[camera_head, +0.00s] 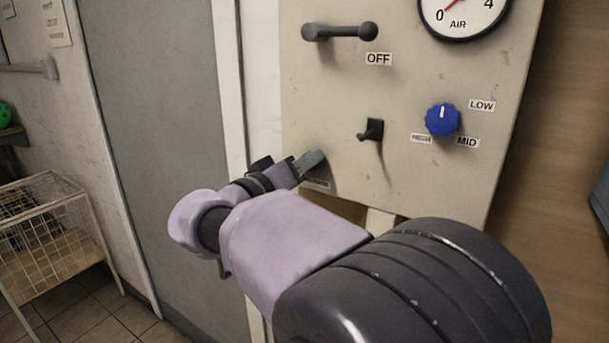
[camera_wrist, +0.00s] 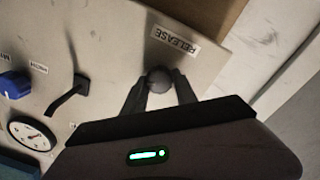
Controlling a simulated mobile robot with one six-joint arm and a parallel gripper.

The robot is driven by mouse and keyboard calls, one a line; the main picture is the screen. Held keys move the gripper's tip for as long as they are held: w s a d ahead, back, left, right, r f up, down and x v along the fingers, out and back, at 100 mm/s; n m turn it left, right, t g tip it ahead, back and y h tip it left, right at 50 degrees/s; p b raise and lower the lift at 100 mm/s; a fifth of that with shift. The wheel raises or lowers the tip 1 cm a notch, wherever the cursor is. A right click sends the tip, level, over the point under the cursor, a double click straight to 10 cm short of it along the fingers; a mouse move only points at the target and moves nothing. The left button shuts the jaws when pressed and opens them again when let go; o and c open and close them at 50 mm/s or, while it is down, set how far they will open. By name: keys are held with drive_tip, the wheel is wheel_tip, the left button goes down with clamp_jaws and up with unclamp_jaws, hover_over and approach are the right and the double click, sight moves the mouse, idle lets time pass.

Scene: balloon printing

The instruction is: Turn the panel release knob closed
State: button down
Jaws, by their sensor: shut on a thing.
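The release knob (camera_wrist: 159,78) is a small grey round knob on the panel in the wrist view, beside a white label reading RELEASE (camera_wrist: 174,42), upside down there. My gripper (camera_wrist: 161,84) is shut on the knob, with one dark finger on each side of it. In the head view my gripper (camera_head: 308,165) is at the lower left of the beige panel (camera_head: 420,80), and my arm and gripper hide the knob. The label there is mostly covered. How far the knob is turned cannot be told.
Above on the panel are a bar handle (camera_head: 340,31) marked OFF, an air gauge (camera_head: 464,12), a small black lever (camera_head: 371,130) and a blue dial (camera_head: 442,119). A wire crate (camera_head: 50,230) stands at the far left by the grey door (camera_head: 165,130).

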drive_tip(key=n+b, duration=0.1)
drive_tip(key=n, duration=1.1)
drive_tip(key=shift+f, duration=0.1)
drive_tip(key=shift+n, duration=0.5)
drive_tip(key=c, duration=1)
unclamp_jaws()
drive_tip(key=shift+o, duration=0.2)
drive_tip(key=shift+a, duration=0.1)
drive_tip(key=v, duration=1.7)
drive_tip(key=shift+s+f, duration=0.15)
drive_tip(key=shift+s, duration=0.1)
